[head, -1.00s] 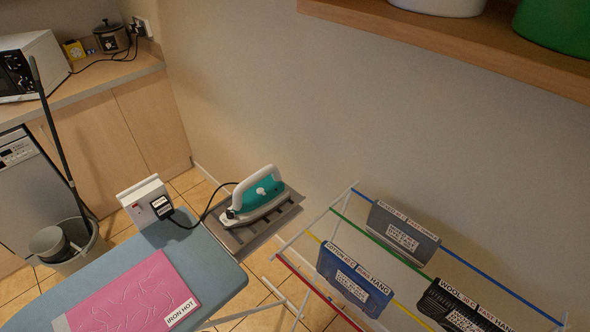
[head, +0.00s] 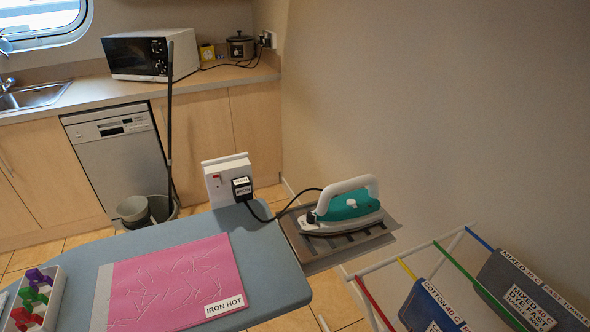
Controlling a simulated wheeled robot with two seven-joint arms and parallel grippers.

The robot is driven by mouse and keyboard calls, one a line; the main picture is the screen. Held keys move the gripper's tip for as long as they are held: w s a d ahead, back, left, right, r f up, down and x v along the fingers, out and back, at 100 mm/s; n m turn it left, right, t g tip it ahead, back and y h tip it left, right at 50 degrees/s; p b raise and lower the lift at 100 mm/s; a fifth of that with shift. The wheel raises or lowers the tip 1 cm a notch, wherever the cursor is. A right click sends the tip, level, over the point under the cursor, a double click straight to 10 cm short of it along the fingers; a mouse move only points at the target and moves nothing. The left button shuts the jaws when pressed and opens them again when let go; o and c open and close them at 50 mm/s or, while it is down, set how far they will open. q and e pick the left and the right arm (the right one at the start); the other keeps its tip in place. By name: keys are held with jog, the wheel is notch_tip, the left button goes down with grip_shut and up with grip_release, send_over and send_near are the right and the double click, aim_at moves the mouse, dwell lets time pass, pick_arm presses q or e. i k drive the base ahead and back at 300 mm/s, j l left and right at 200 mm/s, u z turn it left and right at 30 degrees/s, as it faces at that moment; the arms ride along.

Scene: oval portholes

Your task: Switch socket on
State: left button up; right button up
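A white socket box (head: 222,180) stands at the far end of the blue ironing board (head: 262,262). Its front has a small red switch (head: 217,178) on the left; whether it is on or off is too small to tell. A black plug labelled IRON (head: 242,188) sits in the socket's right side. Its black cord runs to the teal and white iron (head: 349,207), which rests on a grey metal stand at the board's right end. Neither of my grippers shows in the head view.
A pink cloth (head: 170,285) labelled IRON HOT lies on the board. A white tray (head: 57,290) with coloured pieces is at the left. A mop bucket (head: 160,208) stands behind the board.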

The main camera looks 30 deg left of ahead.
aim_at(216, 177)
jog(key=u, duration=1.4)
